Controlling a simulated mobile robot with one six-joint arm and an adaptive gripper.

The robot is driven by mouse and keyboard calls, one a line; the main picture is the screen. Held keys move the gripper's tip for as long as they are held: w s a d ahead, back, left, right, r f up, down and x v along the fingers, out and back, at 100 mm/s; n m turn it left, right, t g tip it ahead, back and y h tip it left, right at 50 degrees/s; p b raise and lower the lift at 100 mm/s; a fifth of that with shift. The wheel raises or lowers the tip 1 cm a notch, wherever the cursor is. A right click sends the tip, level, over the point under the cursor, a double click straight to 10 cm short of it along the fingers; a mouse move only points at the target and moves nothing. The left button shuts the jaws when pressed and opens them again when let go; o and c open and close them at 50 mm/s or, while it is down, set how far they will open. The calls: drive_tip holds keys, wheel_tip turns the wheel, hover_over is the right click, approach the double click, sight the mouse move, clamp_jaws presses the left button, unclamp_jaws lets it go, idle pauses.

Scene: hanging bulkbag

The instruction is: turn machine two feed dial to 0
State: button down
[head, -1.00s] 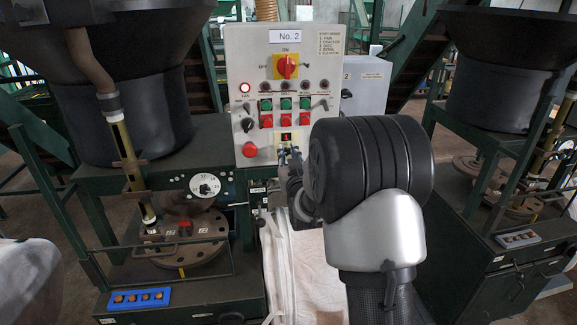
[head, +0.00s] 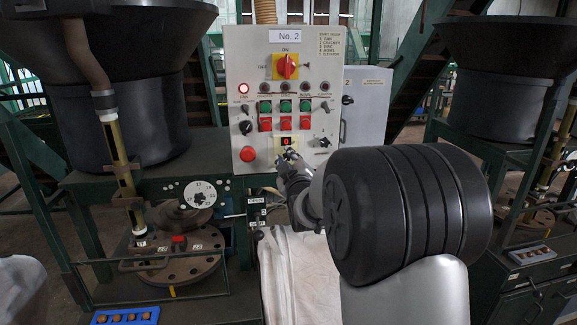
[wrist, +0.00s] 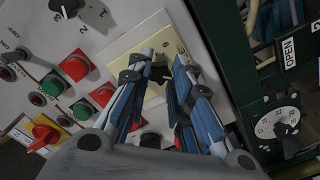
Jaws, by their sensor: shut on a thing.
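The No. 2 control panel (head: 236,75) stands upright ahead of me. Its feed dial sits on a cream plate low on the panel, below the red buttons. A small dark window above it shows a red digit (head: 285,141) that looks like 0. My gripper (head: 289,154) reaches the panel just below that window and hides the knob in the head view. In the wrist view my gripper (wrist: 160,72) has its fingers on both sides of the dark dial knob (wrist: 160,74), shut on it. The cream plate (wrist: 122,50) shows around the fingers.
A red-yellow main switch (head: 285,67), green and red buttons, small knobs and a round red button (head: 247,154) share the panel. A white numbered dial (head: 200,194) sits on the left machine. A pale bag (head: 300,270) hangs below the panel.

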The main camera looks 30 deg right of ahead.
drive_tip(key=shift+r, duration=0.15)
idle(0.3)
drive_tip(key=c, duration=1.8)
unclamp_jaws()
drive_tip(key=shift+c, duration=0.2)
drive_tip(key=o, duration=0.4)
drive_tip(key=v, duration=1.2)
